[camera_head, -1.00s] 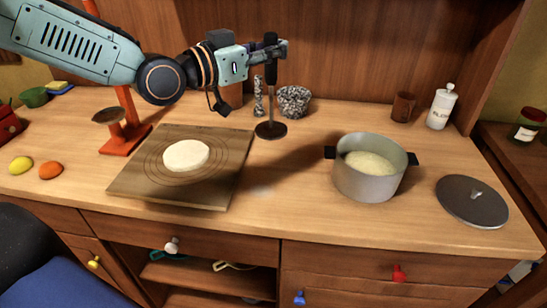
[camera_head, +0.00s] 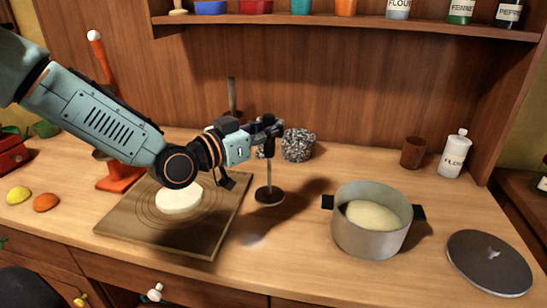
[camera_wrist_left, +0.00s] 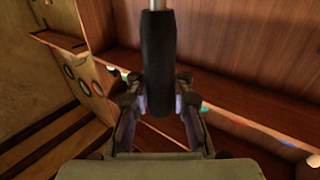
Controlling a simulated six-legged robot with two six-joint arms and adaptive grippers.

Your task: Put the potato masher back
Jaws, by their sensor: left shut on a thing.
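The potato masher has a black handle (camera_head: 269,148), a thin shaft and a round dark plate (camera_head: 269,196). My left gripper (camera_head: 268,128) is shut on the handle, and the masher hangs upright with its plate down. The plate is right of the wooden board and left of the grey pot; I cannot tell whether it touches the counter. In the left wrist view the black handle (camera_wrist_left: 158,70) stands between the fingers (camera_wrist_left: 159,105), with the metal shaft at the top edge. My right gripper is not in view.
A pale round of dough (camera_head: 179,198) lies on the board (camera_head: 150,236). The pot (camera_head: 366,238) holds pale food, with a lid (camera_head: 489,262) to its right. A speckled mortar (camera_head: 298,146) stands behind the masher. A shelf (camera_head: 330,20) with jars runs above.

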